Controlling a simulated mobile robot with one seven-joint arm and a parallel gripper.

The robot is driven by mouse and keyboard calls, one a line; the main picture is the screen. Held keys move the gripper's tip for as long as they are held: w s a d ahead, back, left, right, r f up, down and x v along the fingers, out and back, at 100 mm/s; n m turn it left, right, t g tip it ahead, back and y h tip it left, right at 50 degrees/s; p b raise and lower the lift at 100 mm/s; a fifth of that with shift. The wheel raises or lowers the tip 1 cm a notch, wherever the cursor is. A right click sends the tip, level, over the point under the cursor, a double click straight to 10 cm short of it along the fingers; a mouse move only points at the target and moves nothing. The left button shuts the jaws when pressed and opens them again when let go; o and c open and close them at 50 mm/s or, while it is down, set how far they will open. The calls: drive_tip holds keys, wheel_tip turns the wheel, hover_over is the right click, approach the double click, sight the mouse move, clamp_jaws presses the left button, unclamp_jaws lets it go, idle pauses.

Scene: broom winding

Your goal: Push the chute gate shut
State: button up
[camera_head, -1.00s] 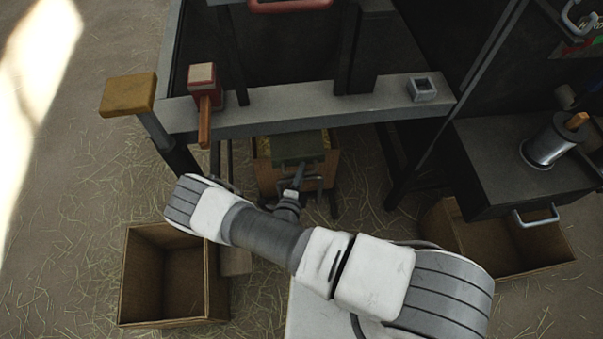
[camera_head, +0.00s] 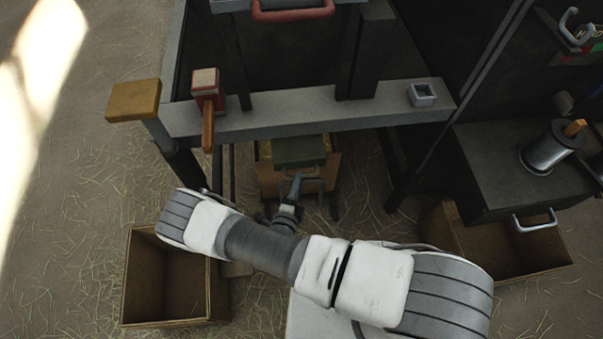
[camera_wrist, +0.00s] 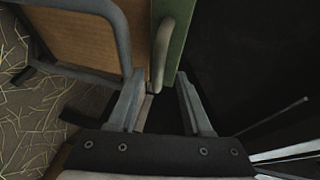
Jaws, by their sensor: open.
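A green panel (camera_head: 298,150), which looks like the chute gate, sits under the grey beam, over a brown wooden box (camera_head: 278,180). In the wrist view the green panel (camera_wrist: 178,42) carries a rounded grey handle (camera_wrist: 164,45). The wooden box (camera_wrist: 100,28) shows to its left with its own grey bar handle (camera_wrist: 117,20). My gripper (camera_head: 296,182) is in front of the panel, low beside the box front. In the wrist view my gripper (camera_wrist: 158,80) is open and empty. Its fingertips point towards the green panel's handle; whether they touch it I cannot tell.
The grey beam (camera_head: 300,112) crosses above my gripper. An open cardboard box (camera_head: 130,285) stands on the left, another (camera_head: 450,235) on the right. A dark cabinet (camera_head: 490,160) bears a metal cylinder (camera_head: 548,148). Straw-strewn floor (camera_head: 90,200) is free at left.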

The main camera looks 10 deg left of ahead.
drive_tip(key=p+v, duration=0.2)
drive_tip(key=v, duration=1.1)
drive_tip(key=shift+s+a+f, duration=0.1)
drive_tip(key=shift+f, duration=0.05)
